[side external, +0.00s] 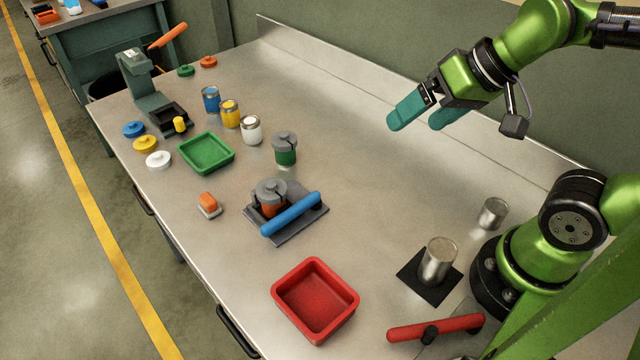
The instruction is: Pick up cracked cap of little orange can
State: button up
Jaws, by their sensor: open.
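A little orange can (267,208) stands upright in a dark grey fixture (287,236) with a blue handle in front of it. A grey cap (270,188) sits on top of the can; whether it is cracked or loose is too small to tell. Part of the can is hidden by the fixture and its handle. My gripper (418,124) is open and empty, with teal fingers, high above the back right of the bench, well away from the can.
A green can (286,156) with a grey cap stands behind the fixture. A green tray (206,170), small cans and coloured lids lie to the left. A red tray (352,297) is in front. Bare metal cans (438,262) stand near my base. The bench middle right is clear.

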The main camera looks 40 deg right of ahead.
jog(key=w+a+f+n+g+h, duration=0.2)
jog(key=w+a+n+g, duration=0.2)
jog(key=w+a, duration=0.9)
jog(key=t, duration=0.1)
send_over(271, 184)
jog(key=s, duration=0.2)
jog(key=shift+m, duration=0.3)
jog(key=x, duration=0.2)
jog(key=s+x, duration=0.1)
jog(key=x, duration=0.2)
jog(key=s+x, duration=0.1)
jog(key=x, duration=0.2)
jog(key=shift+w+d+f, duration=0.1)
jog(key=shift+d+f, duration=0.1)
jog(key=shift+f, duration=0.3)
jog(key=shift+s+x, duration=0.15)
jog(key=shift+x, duration=1.35)
jog(key=shift+s+x, duration=0.1)
jog(key=shift+x, duration=1.45)
jog(key=c, duration=1.3)
jog(key=shift+r, duration=0.1)
